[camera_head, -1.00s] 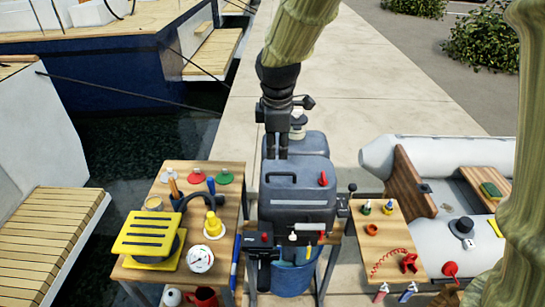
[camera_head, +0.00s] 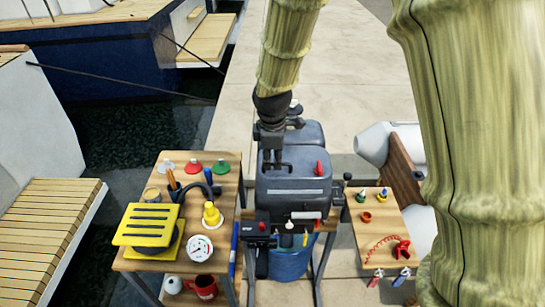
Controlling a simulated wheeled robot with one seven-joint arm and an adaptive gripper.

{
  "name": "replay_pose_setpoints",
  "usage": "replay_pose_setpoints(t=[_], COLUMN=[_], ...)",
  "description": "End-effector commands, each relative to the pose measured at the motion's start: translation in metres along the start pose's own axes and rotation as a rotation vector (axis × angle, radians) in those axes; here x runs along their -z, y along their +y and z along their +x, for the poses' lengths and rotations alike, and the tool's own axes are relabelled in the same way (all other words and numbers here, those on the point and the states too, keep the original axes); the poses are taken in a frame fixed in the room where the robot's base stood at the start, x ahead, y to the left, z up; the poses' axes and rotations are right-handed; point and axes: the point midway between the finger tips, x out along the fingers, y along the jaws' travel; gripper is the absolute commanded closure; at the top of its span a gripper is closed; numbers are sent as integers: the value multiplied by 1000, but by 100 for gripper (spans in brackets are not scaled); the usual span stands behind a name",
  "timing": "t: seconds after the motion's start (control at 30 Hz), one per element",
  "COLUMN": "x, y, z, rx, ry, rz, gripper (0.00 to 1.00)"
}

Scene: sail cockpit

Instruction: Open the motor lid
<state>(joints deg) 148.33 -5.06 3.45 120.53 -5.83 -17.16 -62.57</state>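The grey motor (camera_head: 295,200) stands in the middle, its rounded lid (camera_head: 300,181) down on the body. A red knob (camera_head: 319,168) sticks up at the lid's right. My gripper (camera_head: 273,161) points down at the lid's back left, by the dark handle there. Its two dark fingers show a narrow gap between them. They partly cover the handle, and I cannot tell whether they touch it.
A small wooden table (camera_head: 383,230) at right holds small bottles and a red coiled cord. A blue bucket (camera_head: 289,263) stands below the motor.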

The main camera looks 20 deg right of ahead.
Motion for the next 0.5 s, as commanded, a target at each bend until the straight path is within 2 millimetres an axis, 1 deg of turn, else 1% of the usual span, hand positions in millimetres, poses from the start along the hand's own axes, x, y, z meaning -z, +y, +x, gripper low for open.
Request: replay_pose_setpoints(t=[0.2,0.5], x=[0,0], y=[0,0], z=[10,12], rx=[0,-1], ry=[-1,0], rz=[-1,0], gripper=[68,68])
